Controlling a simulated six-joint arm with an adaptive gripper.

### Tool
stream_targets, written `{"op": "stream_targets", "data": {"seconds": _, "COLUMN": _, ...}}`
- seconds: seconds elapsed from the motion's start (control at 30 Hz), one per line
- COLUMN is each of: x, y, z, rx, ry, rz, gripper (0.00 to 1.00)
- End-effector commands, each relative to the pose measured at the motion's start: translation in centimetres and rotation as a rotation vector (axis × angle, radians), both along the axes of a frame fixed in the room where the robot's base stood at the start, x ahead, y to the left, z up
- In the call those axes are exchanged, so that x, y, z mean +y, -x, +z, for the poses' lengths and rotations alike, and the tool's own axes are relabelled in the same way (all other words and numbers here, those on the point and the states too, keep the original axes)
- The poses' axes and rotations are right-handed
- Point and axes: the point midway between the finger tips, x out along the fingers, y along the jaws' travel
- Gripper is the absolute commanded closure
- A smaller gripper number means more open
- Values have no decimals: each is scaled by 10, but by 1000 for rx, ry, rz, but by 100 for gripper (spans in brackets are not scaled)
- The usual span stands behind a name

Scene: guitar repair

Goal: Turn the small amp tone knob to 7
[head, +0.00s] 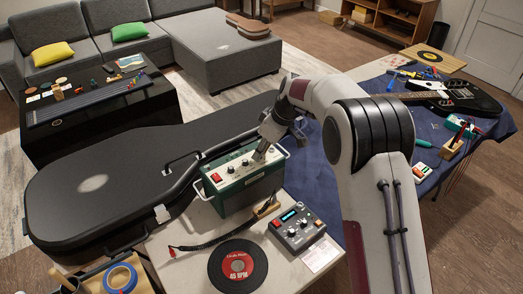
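The small amp (250,192) is a green box with a pale control panel (236,170) on top, standing on the near end of the table. A red switch (216,177) sits at the panel's left, with several small dark knobs along it. My gripper (260,156) points down at the right part of the panel, its tips at or just above it. The gripper hides what is under it, so I cannot tell which knob is there or whether it is touched. The finger gap is too small to make out. The knob labels and pointer settings are too small to read.
A black guitar case (95,185) lies close to the amp's left. A grey pedal with knobs (297,229), a black record with a red label (238,265) and a dark cable (215,240) lie in front. My arm covers the area right of the amp.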

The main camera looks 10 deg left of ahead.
Motion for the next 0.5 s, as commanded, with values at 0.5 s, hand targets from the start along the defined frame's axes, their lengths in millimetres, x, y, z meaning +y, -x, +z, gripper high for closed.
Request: {"op": "stream_targets", "data": {"seconds": 0.5, "x": 0, "y": 0, "z": 1, "rx": -1, "ry": 0, "rz": -21, "gripper": 100}}
